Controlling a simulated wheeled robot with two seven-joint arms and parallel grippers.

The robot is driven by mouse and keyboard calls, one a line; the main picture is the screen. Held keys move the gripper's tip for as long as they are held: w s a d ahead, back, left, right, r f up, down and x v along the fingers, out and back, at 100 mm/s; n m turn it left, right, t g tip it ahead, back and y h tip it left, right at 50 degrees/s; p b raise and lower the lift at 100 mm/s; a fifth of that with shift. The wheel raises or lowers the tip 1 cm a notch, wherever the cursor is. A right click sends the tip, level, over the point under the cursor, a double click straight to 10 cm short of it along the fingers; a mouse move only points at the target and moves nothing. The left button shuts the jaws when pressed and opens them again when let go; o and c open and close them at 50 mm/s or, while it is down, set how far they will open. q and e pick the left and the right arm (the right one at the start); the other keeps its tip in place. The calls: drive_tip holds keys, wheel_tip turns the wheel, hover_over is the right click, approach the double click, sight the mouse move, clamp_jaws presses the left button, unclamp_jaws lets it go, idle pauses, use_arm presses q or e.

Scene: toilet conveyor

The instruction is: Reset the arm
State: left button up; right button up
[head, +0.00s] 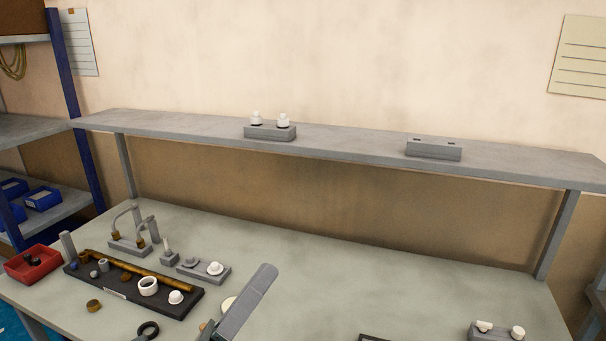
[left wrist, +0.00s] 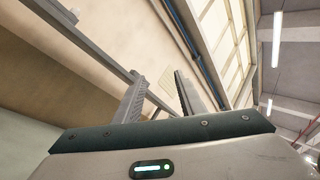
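My left gripper (head: 245,298) shows at the lower middle of the head view, raised in front of the table, with one long grey finger pointing up and to the right. In the left wrist view the two fingers of the gripper (left wrist: 160,80) stand apart with nothing between them. That view looks up past the shelf to the wall, windows and ceiling lights. My right gripper is in neither view.
The table (head: 330,270) has a black tray (head: 205,302) of parts, a red bin (head: 32,264) and small grey holders at left. A holder with white knobs (head: 497,331) is at lower right. The raised shelf (head: 350,141) bears two grey blocks. The table's middle right is clear.

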use_arm(q)
drive_tip(key=w+a+f+n+t+y, duration=0.35)
drive_tip(key=a+f+n+y, duration=0.6)
drive_tip(key=n+y, duration=0.5)
drive_tip(key=s+a+f+n+g+y, duration=0.1)
drive_tip(key=s+a+f+n+g, duration=0.15)
drive_tip(key=f+n, duration=0.35)
drive_tip(key=s+a+f+n+g+y, duration=0.1)
drive_tip(key=a+f+n+g+y, duration=0.2)
drive_tip(key=f, duration=0.6)
drive_tip(key=s+f+n+g+h, duration=0.1)
drive_tip(key=s+f+n+g, duration=0.45)
drive_tip(key=s+f, duration=0.5)
drive_tip(key=s+f+n+g+h, duration=0.1)
drive_tip(key=s+f+n+g, duration=0.45)
drive_tip(key=s, duration=0.75)
wheel_tip(320, 180, down, 33)
drive_tip(key=s+m+g+b, duration=0.1)
drive_tip(key=s+m+g, duration=0.1)
drive_tip(key=s+g, duration=0.1)
drive_tip(key=s+a+f, duration=0.2)
drive_tip(key=s+f, duration=0.6)
drive_tip(key=s+a+f+b, duration=0.1)
drive_tip(key=s+f, duration=0.8)
drive_tip(key=shift+a+g+y+b, duration=0.3)
drive_tip(key=shift+a+g+y, duration=0.05)
drive_tip(key=shift+a+g, duration=0.05)
drive_tip(key=shift+f, duration=0.1)
